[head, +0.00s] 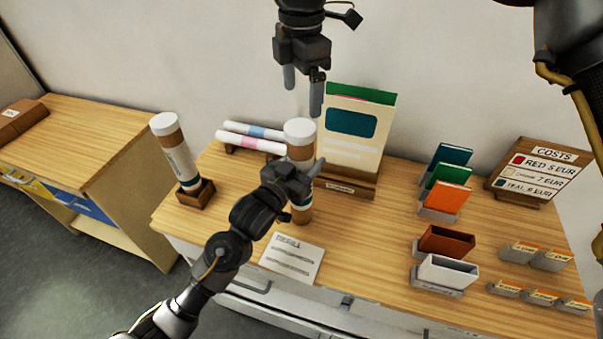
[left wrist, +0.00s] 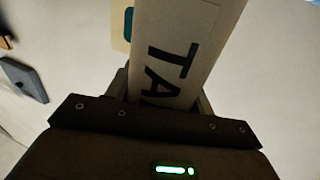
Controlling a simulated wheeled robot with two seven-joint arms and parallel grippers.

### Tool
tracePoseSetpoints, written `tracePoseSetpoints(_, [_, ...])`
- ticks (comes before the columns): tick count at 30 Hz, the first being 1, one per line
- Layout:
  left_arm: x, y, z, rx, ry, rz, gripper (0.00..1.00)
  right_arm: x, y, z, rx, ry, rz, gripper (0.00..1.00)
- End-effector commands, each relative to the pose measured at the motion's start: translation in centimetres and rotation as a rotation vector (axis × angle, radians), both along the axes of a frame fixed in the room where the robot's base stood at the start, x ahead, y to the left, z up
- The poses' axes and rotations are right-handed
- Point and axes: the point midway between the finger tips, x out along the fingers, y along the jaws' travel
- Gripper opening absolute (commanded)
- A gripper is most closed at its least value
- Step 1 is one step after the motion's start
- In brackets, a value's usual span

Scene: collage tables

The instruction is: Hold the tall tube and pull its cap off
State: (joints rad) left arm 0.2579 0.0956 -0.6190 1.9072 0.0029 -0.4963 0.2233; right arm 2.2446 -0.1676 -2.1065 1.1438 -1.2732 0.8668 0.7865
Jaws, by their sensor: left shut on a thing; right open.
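The tall tube (head: 300,153) stands roughly upright over the table, brown and pale with a white cap (head: 299,130) on its top. My left gripper (head: 306,174) is shut on the tube's middle and hides part of it. In the left wrist view the tube (left wrist: 188,45) runs between the fingers, with the dark letters "TA" showing. My right gripper (head: 303,98) is open, pointing down just above the cap, with its fingers apart. From this angle I cannot tell whether the fingertips reach beside the cap.
Another white-capped tube (head: 178,155) leans in a wooden holder at left. A card (head: 291,257) lies in front. Colored booklets (head: 446,195), small boxes (head: 445,241) and a price sign (head: 538,173) are at right.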

Motion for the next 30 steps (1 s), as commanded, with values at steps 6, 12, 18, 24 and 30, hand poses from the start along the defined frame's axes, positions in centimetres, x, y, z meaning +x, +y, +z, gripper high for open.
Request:
tracePoseSetpoints(6, [0.0,0.0,0.1,-0.001,-0.001,0.000,0.12,0.1,0.0,1.0,-0.009,-0.026,0.000,0.85])
tracePoseSetpoints(12, [0.0,0.0,0.1,-0.001,-0.002,0.000,0.12,0.4,-0.2,2.8,-0.032,-0.054,0.248,0.85])
tracePoseSetpoints(18, [0.0,0.0,0.1,-0.001,-0.002,0.000,0.12,0.3,-0.2,4.0,-0.047,-0.048,0.730,0.85])
tracePoseSetpoints(24, [0.0,0.0,0.1,-0.001,-0.002,0.000,0.12,0.1,-0.2,4.6,-0.052,-0.030,1.235,0.85])
tracePoseSetpoints(30, [0.0,0.0,0.1,-0.001,-0.002,0.000,0.12,-0.1,-0.1,4.9,-0.040,-0.010,1.736,0.85])
